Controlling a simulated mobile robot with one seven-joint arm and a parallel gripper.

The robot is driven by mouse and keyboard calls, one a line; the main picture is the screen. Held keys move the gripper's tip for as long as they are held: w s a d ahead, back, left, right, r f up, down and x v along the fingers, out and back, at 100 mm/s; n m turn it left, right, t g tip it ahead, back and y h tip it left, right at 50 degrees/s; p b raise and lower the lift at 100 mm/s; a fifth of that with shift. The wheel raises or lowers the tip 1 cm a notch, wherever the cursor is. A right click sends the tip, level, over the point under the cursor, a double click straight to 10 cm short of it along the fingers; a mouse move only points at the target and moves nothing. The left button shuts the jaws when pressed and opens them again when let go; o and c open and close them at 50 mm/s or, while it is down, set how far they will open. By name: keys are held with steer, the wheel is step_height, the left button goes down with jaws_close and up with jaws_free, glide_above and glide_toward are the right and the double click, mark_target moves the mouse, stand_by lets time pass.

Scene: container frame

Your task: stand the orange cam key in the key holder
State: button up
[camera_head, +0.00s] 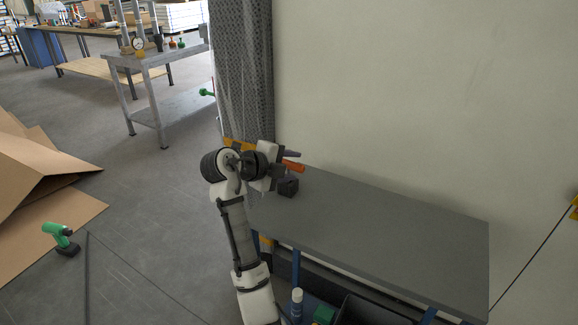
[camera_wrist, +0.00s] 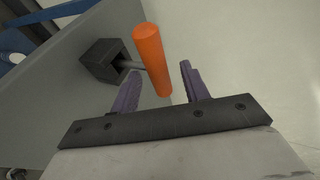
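The orange cam key's bar-shaped handle (camera_wrist: 150,58) lies between the two purple fingers of my gripper (camera_head: 291,158) in the wrist view. Gaps show on both sides of the handle, so the fingers are open around it. A grey shaft (camera_wrist: 131,65) runs from the handle to the open mouth of the black key holder (camera_wrist: 100,62). The shaft's tip is hidden, so I cannot tell how deep it sits. In the head view the orange handle (camera_head: 293,166) shows just above the dark holder (camera_head: 288,188), with my gripper beside it.
The holder is on the left end of a grey table (camera_head: 400,228) against a pale wall (camera_head: 420,90). The rest of the tabletop is bare. A dark patterned column (camera_head: 243,70) stands behind my gripper. A green drill (camera_head: 62,238) and cardboard (camera_head: 40,185) are on the floor at left.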

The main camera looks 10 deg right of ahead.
steer(key=b+v, duration=0.2)
steer(key=v, duration=1.1)
steer(key=shift+s+a, duration=0.2)
steer(key=shift+a, duration=0.1)
steer(key=shift+r, duration=0.25)
